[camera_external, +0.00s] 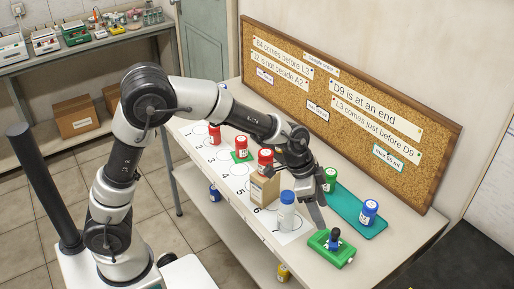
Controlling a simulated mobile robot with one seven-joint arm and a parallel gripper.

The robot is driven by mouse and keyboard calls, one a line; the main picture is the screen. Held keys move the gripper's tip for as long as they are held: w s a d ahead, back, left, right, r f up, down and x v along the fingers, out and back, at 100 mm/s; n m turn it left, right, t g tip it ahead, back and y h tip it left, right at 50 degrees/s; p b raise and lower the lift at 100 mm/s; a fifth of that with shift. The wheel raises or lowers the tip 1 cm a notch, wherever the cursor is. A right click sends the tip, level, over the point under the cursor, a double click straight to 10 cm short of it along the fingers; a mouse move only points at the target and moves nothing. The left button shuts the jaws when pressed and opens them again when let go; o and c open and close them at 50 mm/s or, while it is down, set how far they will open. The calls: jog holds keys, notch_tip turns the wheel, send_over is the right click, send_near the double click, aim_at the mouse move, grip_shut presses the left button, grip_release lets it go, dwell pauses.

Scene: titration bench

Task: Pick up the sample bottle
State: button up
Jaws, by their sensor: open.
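Several small labelled bottles stand on the bench, and I cannot tell which one the task calls the sample bottle. Red-capped bottles (265,161) stand along the white numbered strip (225,168). A clear bottle with a blue cap (287,212) stands near the strip's front end. A green bottle (330,181) and a blue bottle (369,211) are on the teal tray (350,212). My gripper (312,205) is open and points down between the clear bottle and the tray. No bottle is visibly held in it.
A cardboard-coloured block (265,188) stands on the strip behind the clear bottle. A cork board (340,105) with order notes leans at the back. A lower shelf holds a yellow bottle (283,272).

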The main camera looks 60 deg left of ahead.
jog(key=shift+o, duration=0.4)
jog(key=n+g+y+p, duration=0.3)
jog(key=n+p, duration=0.5)
jog(key=n, duration=0.2)
send_near(289, 195)
notch_tip(289, 195, down, 10)
jog(key=shift+w+d+f+b, duration=0.1)
jog(key=shift+f+b, duration=0.1)
jog(key=shift+b, duration=0.1)
jog(key=shift+a+f, duration=0.2)
jog(key=shift+f, duration=2.45)
jog(key=c, duration=1.2)
